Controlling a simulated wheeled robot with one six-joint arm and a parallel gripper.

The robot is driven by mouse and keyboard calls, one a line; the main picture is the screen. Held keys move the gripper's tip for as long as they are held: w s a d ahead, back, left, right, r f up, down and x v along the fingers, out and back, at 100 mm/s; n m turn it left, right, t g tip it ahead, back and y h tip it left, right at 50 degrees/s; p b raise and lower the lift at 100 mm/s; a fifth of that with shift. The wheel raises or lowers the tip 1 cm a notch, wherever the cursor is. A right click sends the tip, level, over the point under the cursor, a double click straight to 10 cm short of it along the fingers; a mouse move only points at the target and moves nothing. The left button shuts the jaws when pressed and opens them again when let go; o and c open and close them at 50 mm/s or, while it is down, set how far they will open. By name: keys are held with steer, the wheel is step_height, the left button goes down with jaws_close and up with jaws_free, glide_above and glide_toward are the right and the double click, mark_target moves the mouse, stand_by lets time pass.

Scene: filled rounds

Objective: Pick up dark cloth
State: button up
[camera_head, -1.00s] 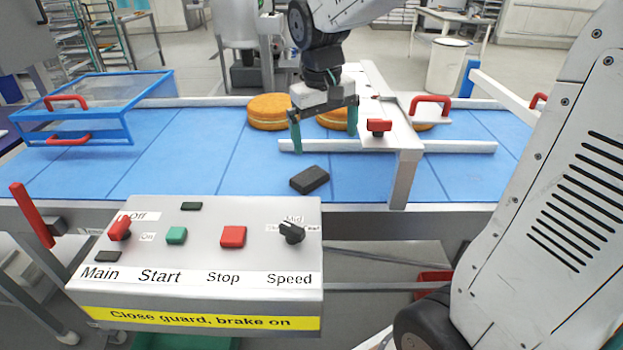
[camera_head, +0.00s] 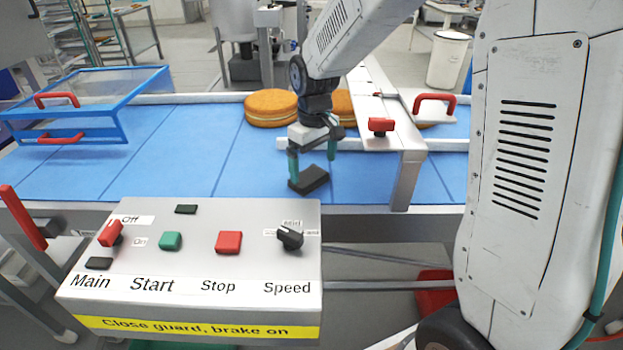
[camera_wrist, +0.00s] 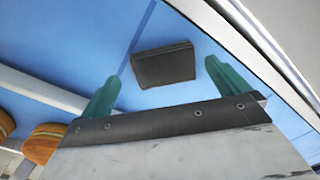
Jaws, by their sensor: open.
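The dark cloth (camera_head: 310,180) is a small, flat, folded black block lying on the blue belt (camera_head: 180,165) near its front edge. In the wrist view the cloth (camera_wrist: 163,64) lies beyond the fingertips, a little above the middle of the picture. My gripper (camera_head: 312,170) has two green fingers, spread apart with nothing between them. In the head view it is just above and behind the cloth, the left finger overlapping the cloth's left end. In the wrist view my gripper (camera_wrist: 160,85) has the cloth roughly between the lines of its fingers. I cannot tell the exact height left between them.
Round orange-brown cakes (camera_head: 271,107) stand on the belt behind my gripper. A grey guard frame with a red knob (camera_head: 381,125) and red handle stands close at right. A control panel (camera_head: 200,235) is in front. A blue clear-topped guard (camera_head: 85,100) is at left.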

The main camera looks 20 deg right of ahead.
mark_target(312, 178)
step_height(312, 178, down, 4)
steer(key=shift+a+f, duration=0.15)
steer(key=c, duration=0.9)
step_height(312, 178, up, 10)
steer(key=shift+o, duration=1)
